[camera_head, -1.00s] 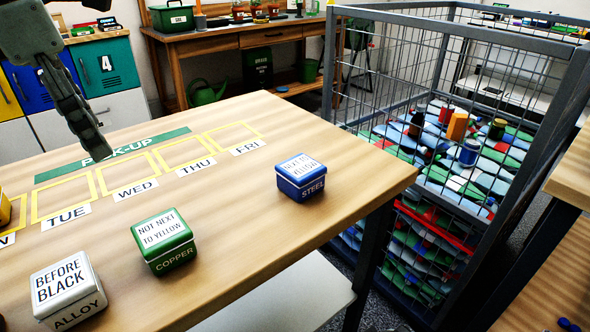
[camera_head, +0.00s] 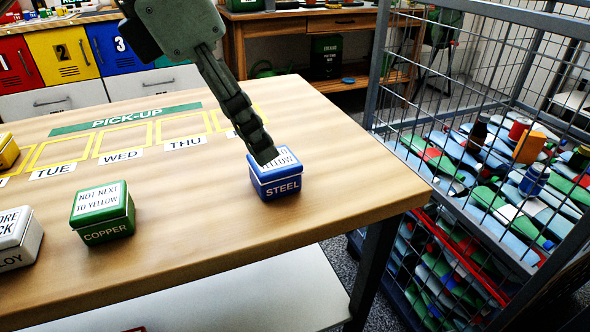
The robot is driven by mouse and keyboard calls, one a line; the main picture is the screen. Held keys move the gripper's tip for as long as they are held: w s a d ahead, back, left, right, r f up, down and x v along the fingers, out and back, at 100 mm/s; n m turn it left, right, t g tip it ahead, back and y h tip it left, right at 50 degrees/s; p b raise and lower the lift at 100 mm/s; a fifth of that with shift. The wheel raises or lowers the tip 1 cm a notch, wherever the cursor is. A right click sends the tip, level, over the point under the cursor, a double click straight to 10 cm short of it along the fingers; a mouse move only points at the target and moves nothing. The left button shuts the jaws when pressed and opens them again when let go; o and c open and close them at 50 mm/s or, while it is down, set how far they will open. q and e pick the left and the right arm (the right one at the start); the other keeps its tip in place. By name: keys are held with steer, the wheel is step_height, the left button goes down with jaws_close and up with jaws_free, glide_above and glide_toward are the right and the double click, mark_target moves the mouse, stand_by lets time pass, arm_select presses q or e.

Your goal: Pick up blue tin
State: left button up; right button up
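The blue tin (camera_head: 277,187), marked STEEL on its front and with a white label on its lid, sits on the wooden table near its right end. My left gripper (camera_head: 264,158) comes down from the top over the back left of the tin. Its fingertip end covers part of the lid label. The fingers show edge-on as one dark row, so their opening is hidden. I cannot tell whether they touch the lid. My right gripper is not in view.
A green COPPER tin (camera_head: 103,212) and a white tin (camera_head: 17,240) stand to the left. A yellow tin (camera_head: 8,151) is at the left edge. Yellow outlined day slots lie behind. A wire cage (camera_head: 462,110) stands beyond the table's right end.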

mark_target(268, 166)
arm_select(q)
steer(key=x, duration=0.7)
steer(key=shift+w+a+f, duration=0.1)
steer(key=shift+f, duration=0.2)
steer(key=c, duration=1.4)
